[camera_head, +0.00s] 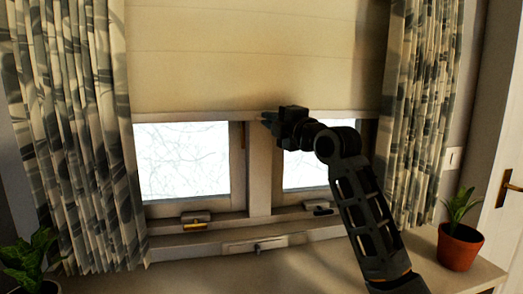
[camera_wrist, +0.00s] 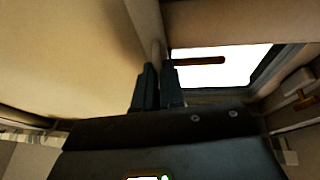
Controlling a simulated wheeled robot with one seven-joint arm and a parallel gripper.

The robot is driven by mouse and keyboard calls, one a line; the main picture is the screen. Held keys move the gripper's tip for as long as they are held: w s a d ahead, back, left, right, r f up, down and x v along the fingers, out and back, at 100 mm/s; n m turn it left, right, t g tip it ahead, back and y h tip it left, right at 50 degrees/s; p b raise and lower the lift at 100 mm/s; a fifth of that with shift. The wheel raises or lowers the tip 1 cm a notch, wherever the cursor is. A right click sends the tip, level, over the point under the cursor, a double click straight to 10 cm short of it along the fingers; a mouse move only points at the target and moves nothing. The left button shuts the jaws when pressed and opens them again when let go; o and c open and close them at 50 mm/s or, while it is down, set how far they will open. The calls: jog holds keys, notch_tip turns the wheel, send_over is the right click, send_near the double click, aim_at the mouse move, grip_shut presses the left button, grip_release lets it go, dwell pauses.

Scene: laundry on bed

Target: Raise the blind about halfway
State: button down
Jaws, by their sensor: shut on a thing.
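The beige blind (camera_head: 240,60) hangs over the upper part of the window in the head view. Its bottom edge (camera_head: 190,118) lies above bright glass panes. My gripper (camera_head: 268,118) is at the middle of that edge, with its fingers pointing left in the head view. In the wrist view, the blind (camera_wrist: 70,50) fills the left side. There, my gripper (camera_wrist: 157,72) is shut on the blind's rounded bottom edge (camera_wrist: 156,48). The contact itself is partly hidden by the fingers.
Patterned curtains hang left (camera_head: 75,130) and right (camera_head: 422,110). A potted plant (camera_head: 460,245) stands on the sill at the right; another plant (camera_head: 32,262) is at lower left. Window latches (camera_head: 195,218) sit along the lower frame. A white door (camera_head: 505,150) is at the right edge.

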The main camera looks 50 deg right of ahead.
jog(key=p, duration=0.4)
send_near(260, 60)
jog(key=x, duration=0.5)
jog(key=shift+w, duration=0.1)
jog(key=c, duration=1.3)
grip_release()
jog(key=shift+o, duration=0.2)
jog(key=b+v, duration=0.2)
jog(key=v, duration=0.5)
jog(key=shift+s, duration=0.3)
jog(key=shift+a+f, duration=0.1)
